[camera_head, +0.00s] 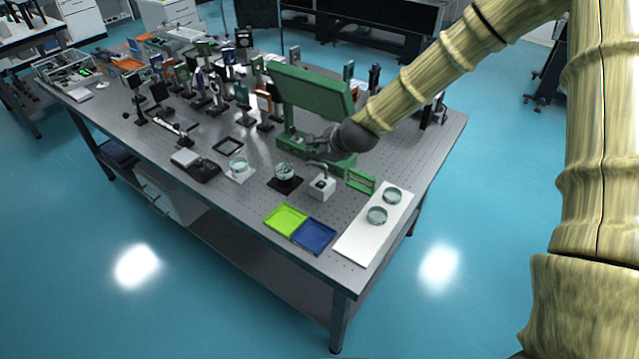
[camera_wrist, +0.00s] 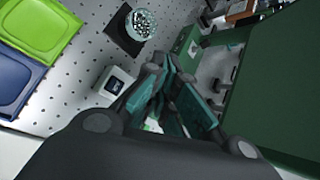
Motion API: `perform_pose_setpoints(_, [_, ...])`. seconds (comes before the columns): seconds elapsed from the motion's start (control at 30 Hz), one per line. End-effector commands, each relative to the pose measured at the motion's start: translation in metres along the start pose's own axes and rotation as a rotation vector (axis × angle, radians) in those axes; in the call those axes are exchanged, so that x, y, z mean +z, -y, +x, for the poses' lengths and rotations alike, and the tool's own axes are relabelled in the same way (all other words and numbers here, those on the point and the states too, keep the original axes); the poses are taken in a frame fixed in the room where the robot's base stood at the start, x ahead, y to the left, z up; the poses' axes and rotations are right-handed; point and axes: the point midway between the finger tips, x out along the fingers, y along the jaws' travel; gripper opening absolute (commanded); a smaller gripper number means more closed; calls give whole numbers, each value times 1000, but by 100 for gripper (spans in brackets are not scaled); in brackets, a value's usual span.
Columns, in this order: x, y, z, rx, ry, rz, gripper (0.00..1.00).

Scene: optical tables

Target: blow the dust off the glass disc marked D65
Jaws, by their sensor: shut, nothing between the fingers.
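Two round glass discs or dishes, a nearer one (camera_head: 377,215) and a farther one (camera_head: 392,195), sit on a white board at the table's right end. No D65 mark or dust can be read at this size. A small white block with a bent dark spout or arm (camera_head: 322,187) stands left of the board; its top with a dark square also shows in the wrist view (camera_wrist: 115,85). My gripper (camera_head: 313,143) is shut and empty, above the table beside the green apparatus (camera_head: 312,90). In the wrist view its fingers (camera_wrist: 170,78) are together, beside the green panel (camera_wrist: 275,90).
A lime tray (camera_head: 286,220) and a blue tray (camera_head: 314,236) lie at the front edge. Two glass vessels (camera_head: 238,165) (camera_head: 285,172) stand left of the white block. Several optical mounts crowd the far left. A small green frame (camera_head: 360,181) stands near the board (camera_head: 358,240).

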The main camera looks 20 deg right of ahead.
Motion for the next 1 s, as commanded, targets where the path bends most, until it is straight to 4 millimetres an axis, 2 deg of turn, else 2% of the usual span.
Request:
perform_pose_setpoints(0.7, [-40, -36, 50, -3, -1, 4, 0])
perform_pose_setpoints(1.0, [-45, -42, 57, -2, -1, 2, 0])
